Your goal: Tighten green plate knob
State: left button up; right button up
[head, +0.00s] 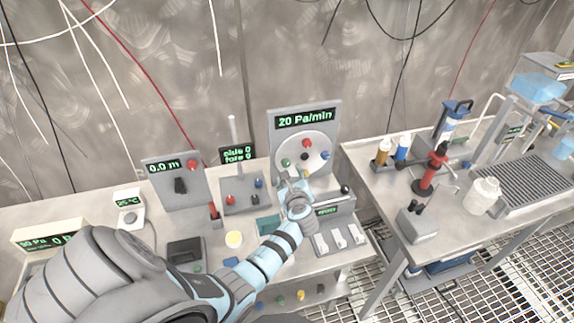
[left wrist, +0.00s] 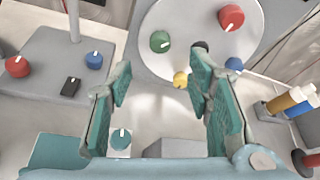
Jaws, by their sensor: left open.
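The green plate knob (head: 285,162) sits at the left of a round pale plate (head: 318,141) on the upright panel that reads 20 Pa/min. In the left wrist view the green knob (left wrist: 160,41) has a white mark and lies beyond the fingertips, lined up with the gap between them. My left gripper (head: 293,183) is in front of the lower plate. In the left wrist view the left gripper (left wrist: 159,76) is open, with nothing between its fingers and apart from the green knob. My right gripper does not show.
A red knob (left wrist: 231,17), black knob (left wrist: 200,47), yellow knob (left wrist: 181,79) and blue knob (left wrist: 234,64) share the plate. The yellow one is close to the right finger. A box with red and blue knobs (left wrist: 94,60) stands left. A second bench (head: 370,175) stands right.

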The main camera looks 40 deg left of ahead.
aim_at(286, 165)
pick_arm(q)
jog(key=b+x, duration=0.3)
jog(key=x, duration=0.6)
jog(key=shift+f+b, duration=0.15)
jog(key=shift+b, duration=0.15)
jog(key=shift+w+a, duration=0.15)
grip_shut()
